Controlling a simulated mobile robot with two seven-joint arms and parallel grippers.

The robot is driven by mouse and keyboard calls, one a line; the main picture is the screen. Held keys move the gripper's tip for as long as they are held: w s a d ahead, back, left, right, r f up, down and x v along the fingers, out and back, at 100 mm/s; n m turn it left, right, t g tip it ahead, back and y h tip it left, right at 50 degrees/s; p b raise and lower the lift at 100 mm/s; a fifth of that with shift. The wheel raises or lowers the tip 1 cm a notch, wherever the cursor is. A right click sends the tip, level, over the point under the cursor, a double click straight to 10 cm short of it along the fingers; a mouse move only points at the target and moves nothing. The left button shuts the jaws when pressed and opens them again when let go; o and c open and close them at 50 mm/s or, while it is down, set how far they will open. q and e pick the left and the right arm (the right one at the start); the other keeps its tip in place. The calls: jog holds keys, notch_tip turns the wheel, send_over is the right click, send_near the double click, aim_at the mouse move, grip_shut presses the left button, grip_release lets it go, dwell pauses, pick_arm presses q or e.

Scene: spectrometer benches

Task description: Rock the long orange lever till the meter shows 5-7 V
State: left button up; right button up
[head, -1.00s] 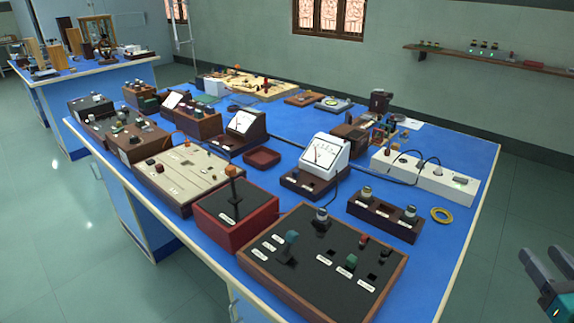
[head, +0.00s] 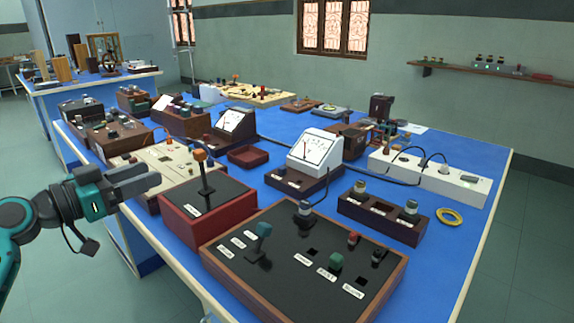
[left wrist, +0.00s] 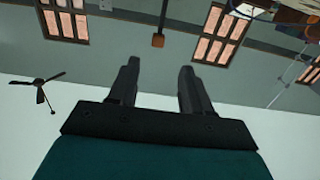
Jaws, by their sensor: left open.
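The long orange lever (head: 203,170) stands nearly upright on a red box with a black top (head: 178,212), its orange knob uppermost. A white analog meter (head: 314,152) stands behind and to the right, its needle toward the left of the scale; the numbers are too small to read. My right gripper is not in view.
A wooden-edged black panel (head: 300,262) with several knobs stands in front on the blue bench (head: 440,195). A beige panel (head: 150,160) lies behind the red box. A dark block with knobs (head: 383,217) and a yellow ring (head: 449,217) lie to the right.

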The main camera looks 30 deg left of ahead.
aim_at(194, 153)
pick_arm(q)
jog(key=x, duration=0.4)
jog(key=p+x, duration=0.1)
jog(key=x, duration=0.3)
jog(key=r+x, duration=0.1)
jog(key=x, duration=0.3)
jog(key=shift+w+d, duration=0.2)
jog(key=shift+w, duration=0.2)
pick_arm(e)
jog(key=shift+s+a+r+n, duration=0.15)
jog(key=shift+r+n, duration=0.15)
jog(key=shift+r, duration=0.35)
pick_arm(q)
jog(key=shift+c, duration=0.5)
grip_shut()
jog(key=shift+p, duration=0.3)
